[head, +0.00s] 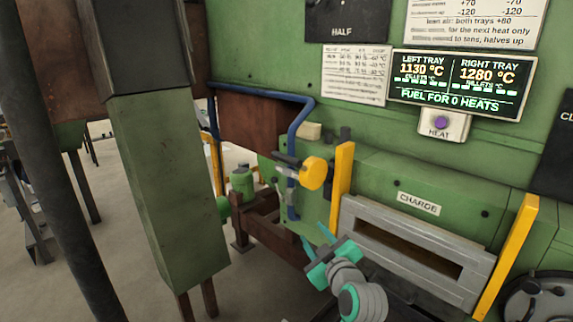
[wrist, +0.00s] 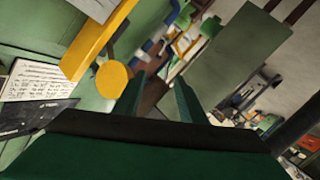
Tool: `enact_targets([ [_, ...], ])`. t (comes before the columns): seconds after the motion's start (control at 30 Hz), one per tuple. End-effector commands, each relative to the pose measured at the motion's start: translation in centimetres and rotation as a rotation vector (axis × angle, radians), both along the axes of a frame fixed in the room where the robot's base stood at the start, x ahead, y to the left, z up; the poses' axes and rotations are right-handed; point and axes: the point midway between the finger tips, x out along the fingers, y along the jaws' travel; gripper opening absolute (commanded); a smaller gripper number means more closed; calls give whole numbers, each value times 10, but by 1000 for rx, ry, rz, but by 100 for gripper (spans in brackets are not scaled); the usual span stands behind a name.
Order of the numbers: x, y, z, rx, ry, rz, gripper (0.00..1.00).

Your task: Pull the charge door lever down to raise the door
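The charge door (head: 400,262) is a grey ribbed panel under the CHARGE label, between two yellow posts, with a dark slot across it. A round yellow knob (head: 313,174) sits left of the left post, beside a blue pipe; a short dark rod shows by it, but I cannot tell for sure that this is the door lever. The knob also shows in the wrist view (wrist: 113,79), beyond the fingers and to the left. My gripper (head: 317,241) is below the knob and left of the door, apart from both. Its two fingers (wrist: 159,95) are spread, with nothing between them.
The left yellow post (head: 341,185) stands close beside the knob, and the right post (head: 506,258) bounds the door. A blue pipe (head: 297,130) runs down behind the knob. A green column (head: 165,190) stands at left. A lit display (head: 462,82) hangs above.

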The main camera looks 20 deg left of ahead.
Motion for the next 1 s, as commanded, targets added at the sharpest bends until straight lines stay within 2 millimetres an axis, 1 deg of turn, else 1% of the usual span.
enact_targets([
  [0.03, 5, 3, 25, -28, -24, 24, 37],
  [0.13, 11, 9, 64, -91, -60, 76, 37],
  [0.3, 11, 18, 130, -201, -122, 161, 37],
  [0.4, 8, 22, 161, -260, -151, 200, 37],
  [0.5, 4, 25, 184, -307, -176, 233, 37],
  [0.6, 0, 28, 200, -342, -192, 259, 37],
  [0.7, -3, 30, 208, -365, -201, 273, 37],
  [0.87, 2, 37, 208, -370, -201, 281, 37],
  [1.0, 16, 49, 203, -370, -201, 280, 37],
])
